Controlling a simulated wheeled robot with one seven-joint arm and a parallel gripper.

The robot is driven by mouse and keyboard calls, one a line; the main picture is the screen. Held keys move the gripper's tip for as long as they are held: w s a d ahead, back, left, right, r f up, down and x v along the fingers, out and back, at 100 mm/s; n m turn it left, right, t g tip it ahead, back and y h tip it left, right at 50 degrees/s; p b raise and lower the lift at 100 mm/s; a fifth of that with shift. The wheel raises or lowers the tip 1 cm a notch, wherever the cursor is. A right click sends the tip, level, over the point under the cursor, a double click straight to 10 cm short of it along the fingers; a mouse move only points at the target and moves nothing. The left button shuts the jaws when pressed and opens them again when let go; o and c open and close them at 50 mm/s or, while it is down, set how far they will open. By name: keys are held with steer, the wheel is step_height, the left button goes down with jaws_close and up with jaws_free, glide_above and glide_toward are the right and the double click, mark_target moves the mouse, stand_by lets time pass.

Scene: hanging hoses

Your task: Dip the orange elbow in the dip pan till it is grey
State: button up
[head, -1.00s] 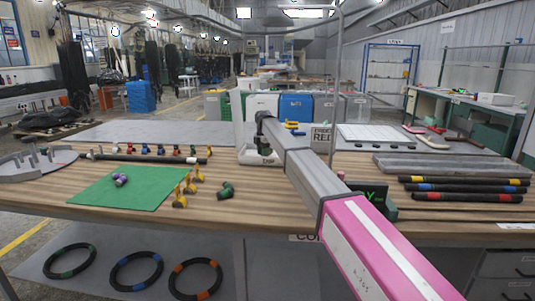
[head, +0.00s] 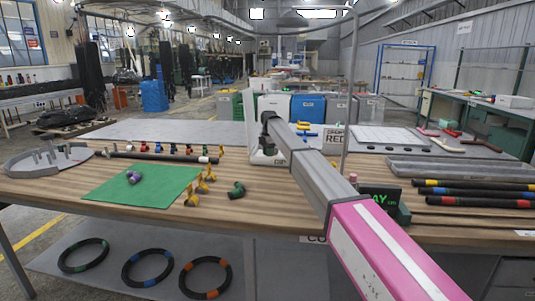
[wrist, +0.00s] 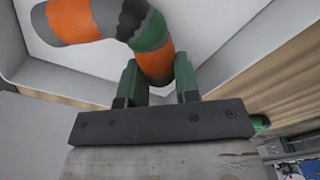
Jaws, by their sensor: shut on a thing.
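The elbow (wrist: 155,62) is in the wrist view, between the green finger pads of my gripper (wrist: 158,82), which is shut on it. The elbow shows orange patches, grey patches on its upper left arm and a green and dark part at the bend. Its held end is orange. White walls and floor of the dip pan (wrist: 215,25) surround it in the wrist view; whether it touches the floor I cannot tell.
A green mat (head: 125,186) with a small purple piece lies at left. Yellow fittings (head: 195,192) and a dark green elbow (head: 237,190) lie beside it. A small dark display (head: 381,198) stands right of my arm. Banded hoses (head: 475,194) lie at far right.

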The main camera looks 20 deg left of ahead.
steer(key=shift+w+d, duration=0.35)
steer(key=shift+d, duration=1.15)
steer(key=shift+w+d, duration=0.4)
steer(key=shift+d, duration=1.15)
steer(key=shift+w+d, duration=0.35)
steer(key=shift+d, duration=1.15)
steer(key=shift+a, duration=0.1)
steer(key=shift+s+a, duration=0.4)
steer(key=shift+a, duration=1.2)
steer(key=shift+s+a, duration=0.35)
steer(key=shift+a, duration=1.2)
steer(key=shift+s+a, duration=0.4)
steer(key=shift+a, duration=1.2)
steer(key=shift+w+d, duration=0.4)
steer(key=shift+d, duration=1.25)
steer(key=shift+w+d, duration=0.35)
steer(key=shift+d, duration=1.25)
steer(key=shift+w+d, duration=0.4)
steer(key=shift+d, duration=1.25)
